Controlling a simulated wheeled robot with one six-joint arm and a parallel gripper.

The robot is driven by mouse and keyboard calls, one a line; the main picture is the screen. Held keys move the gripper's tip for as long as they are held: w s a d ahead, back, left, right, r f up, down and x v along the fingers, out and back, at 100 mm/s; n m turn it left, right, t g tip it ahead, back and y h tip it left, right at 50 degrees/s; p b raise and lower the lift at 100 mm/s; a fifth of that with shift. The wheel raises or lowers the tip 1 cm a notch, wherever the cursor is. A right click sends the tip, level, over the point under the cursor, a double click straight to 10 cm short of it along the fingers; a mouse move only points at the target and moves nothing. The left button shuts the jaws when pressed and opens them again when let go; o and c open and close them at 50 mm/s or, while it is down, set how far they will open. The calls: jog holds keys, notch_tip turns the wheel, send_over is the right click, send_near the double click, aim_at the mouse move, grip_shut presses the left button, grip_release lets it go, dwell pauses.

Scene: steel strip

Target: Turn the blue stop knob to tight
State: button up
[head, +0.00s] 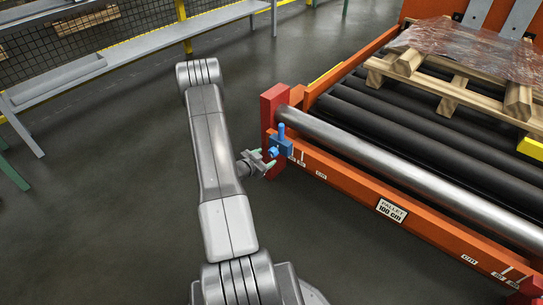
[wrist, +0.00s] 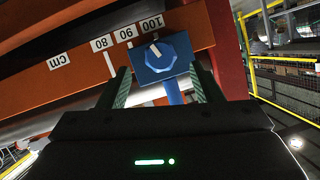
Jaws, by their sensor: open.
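The blue stop knob (wrist: 160,56) is a faceted knob with a pale pointer line, on a blue block. The block sits on the orange rail (wrist: 75,70) beside the 90 and 100 marks. In the head view the knob (head: 273,152) is small, at the left end of the rail. My gripper (wrist: 160,84) is open, with its two green-lined fingers on either side of the lower part of the block, and nothing is visibly held. In the head view my gripper (head: 264,161) is close to the knob; contact cannot be told.
A red post (head: 270,105) stands at the rail's left end. A roller conveyor (head: 400,130) with a wrapped wooden pallet (head: 455,85) lies behind the rail. A steel shelf (head: 130,50) stands at the back left. The grey floor (head: 110,190) at left is clear.

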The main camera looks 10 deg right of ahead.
aim_at(272, 154)
jog(key=b+x, duration=0.1)
jog(key=x, duration=0.5)
jog(key=c, duration=1)
jog(key=shift+f+m+t+b, duration=0.2)
jog(key=shift+m+t+b, duration=0.1)
jog(key=shift+b, duration=0.7)
jog(key=shift+m+t+y+b, duration=0.3)
jog(key=shift+m+b, duration=0.2)
jog(key=shift+b, duration=0.6)
jog(key=shift+m+b, duration=0.5)
jog(key=shift+b, duration=0.75)
jog(key=shift+r+t, duration=0.2)
jog(key=shift+t, duration=0.2)
